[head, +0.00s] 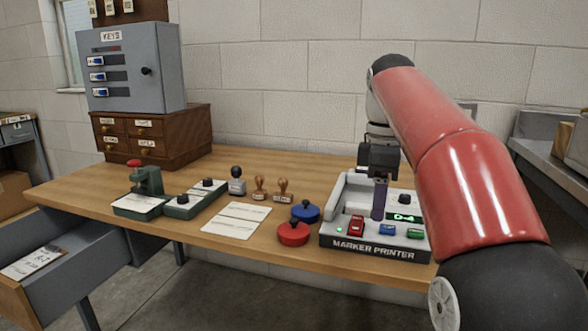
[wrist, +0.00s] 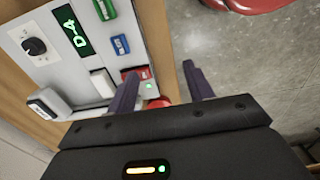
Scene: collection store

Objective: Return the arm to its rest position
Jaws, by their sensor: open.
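My red arm (head: 430,140) reaches from the lower right over the table and bends down at the wrist. My gripper (head: 379,214) points down above the marker printer (head: 335,240), close over its front row of buttons. In the wrist view the two fingers of my gripper (wrist: 162,82) stand apart with nothing held between them. One finger overlaps the printer's red button (wrist: 138,73); I cannot tell whether it touches. The printer's display (wrist: 74,32) reads D-4, and a green light (wrist: 151,88) glows.
The wooden table (head: 190,235) holds red (head: 293,233) and blue (head: 306,211) round-knobbed pieces, stamps (head: 259,188), cards (head: 236,220) and a green press (head: 146,182). A key cabinet (head: 135,70) stands on a drawer box (head: 155,140). An open drawer (head: 75,270) juts out at lower left.

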